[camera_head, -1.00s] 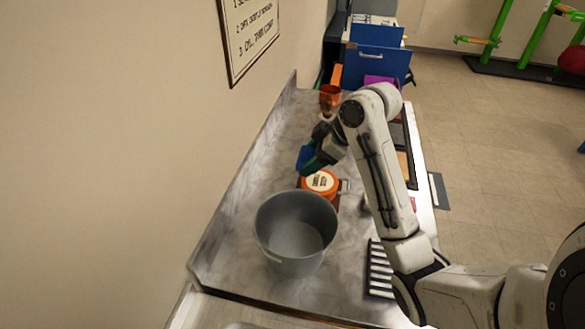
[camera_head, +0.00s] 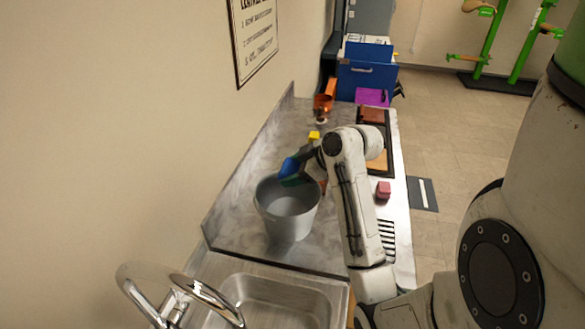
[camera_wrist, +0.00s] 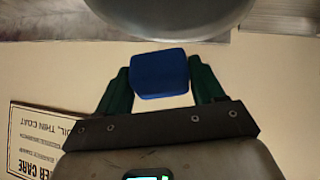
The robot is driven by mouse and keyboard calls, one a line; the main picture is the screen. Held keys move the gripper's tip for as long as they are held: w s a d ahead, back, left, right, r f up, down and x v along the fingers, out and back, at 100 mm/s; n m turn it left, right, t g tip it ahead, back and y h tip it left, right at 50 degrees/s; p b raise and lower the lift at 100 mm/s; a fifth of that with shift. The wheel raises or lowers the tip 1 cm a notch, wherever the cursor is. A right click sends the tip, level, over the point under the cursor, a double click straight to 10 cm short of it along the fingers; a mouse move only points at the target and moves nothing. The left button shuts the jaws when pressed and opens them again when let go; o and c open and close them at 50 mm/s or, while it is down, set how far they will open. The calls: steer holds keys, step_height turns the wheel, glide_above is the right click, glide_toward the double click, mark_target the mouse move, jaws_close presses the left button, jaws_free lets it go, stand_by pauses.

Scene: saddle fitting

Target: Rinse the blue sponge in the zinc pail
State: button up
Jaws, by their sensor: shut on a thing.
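The zinc pail (camera_head: 290,222) is a grey open bucket standing on the counter in the head view. Its curved grey underside or wall (camera_wrist: 170,12) fills the top of the wrist view. My gripper (camera_head: 299,173) has green fingers and is shut on the blue sponge (camera_head: 289,166), beside and slightly above the pail's far rim. In the wrist view the sponge (camera_wrist: 160,73) sits between both fingers of my gripper (camera_wrist: 160,84), with nothing else in them. The pail's inside looks pale grey; I cannot tell whether it holds water.
A steel sink (camera_head: 275,300) with a chrome tap (camera_head: 180,290) lies in front of the pail.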

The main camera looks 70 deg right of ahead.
mark_target(286, 161)
step_height(286, 161, down, 8)
steer(key=b, duration=0.5)
steer(key=shift+r, duration=0.25)
stand_by(0.4)
steer(key=shift+r+p, duration=3.35)
steer(key=shift+r, duration=0.4)
steer(key=shift+r, duration=1.95)
